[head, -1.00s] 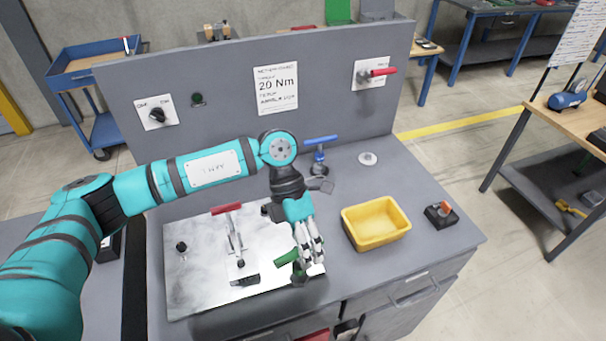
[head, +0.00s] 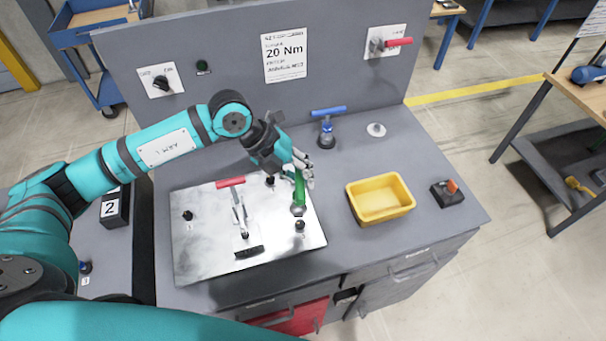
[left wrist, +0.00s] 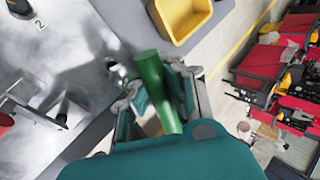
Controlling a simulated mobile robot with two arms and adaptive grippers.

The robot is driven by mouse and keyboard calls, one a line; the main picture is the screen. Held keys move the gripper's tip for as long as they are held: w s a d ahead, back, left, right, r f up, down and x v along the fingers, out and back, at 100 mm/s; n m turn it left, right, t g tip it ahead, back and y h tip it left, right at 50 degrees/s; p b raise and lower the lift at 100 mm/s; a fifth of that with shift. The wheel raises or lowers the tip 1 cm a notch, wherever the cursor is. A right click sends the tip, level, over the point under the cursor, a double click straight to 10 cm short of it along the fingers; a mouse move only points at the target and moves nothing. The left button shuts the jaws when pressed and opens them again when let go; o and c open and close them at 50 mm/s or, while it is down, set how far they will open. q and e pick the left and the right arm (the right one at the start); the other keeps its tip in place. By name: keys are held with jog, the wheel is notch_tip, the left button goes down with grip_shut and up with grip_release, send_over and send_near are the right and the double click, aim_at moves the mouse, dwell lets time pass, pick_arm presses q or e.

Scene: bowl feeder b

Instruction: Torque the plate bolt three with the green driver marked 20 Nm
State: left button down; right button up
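My left gripper (head: 302,174) is shut on the green driver (head: 299,190) over the right part of the metal plate (head: 200,255). The driver stands roughly upright, its round grey head low near the plate. In the left wrist view the green driver (left wrist: 158,90) lies between the fingers. Dark bolts show on the plate: one at the left (head: 188,216), one at the back (head: 270,181), one at the front right (head: 299,226), just in front of the driver head. I cannot tell whether the head touches anything. No number three is readable; my right gripper is not in view.
A red-handled clamp (head: 238,205) stands mid-plate, with a dark block (head: 248,252) in front. A blue-handled tool (head: 327,130) stands behind. An upright panel (head: 220,110) closes the back.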

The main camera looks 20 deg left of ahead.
pick_arm(q)
jog(key=shift+f+b, duration=0.2)
jog(key=shift+b, duration=0.4)
jog(key=shift+f+b, duration=1.85)
jog(key=shift+f, duration=0.65)
jog(key=shift+f, duration=0.15)
jog(key=shift+f+b, duration=0.75)
jog(key=shift+b, duration=0.1)
jog(key=shift+d+f+m+g+h+b, duration=0.15)
jog(key=shift+m+g+h+b, duration=0.15)
jog(key=shift+m+g+b, duration=0.4)
jog(key=shift+d+m, duration=0.1)
jog(key=shift+m, duration=0.4)
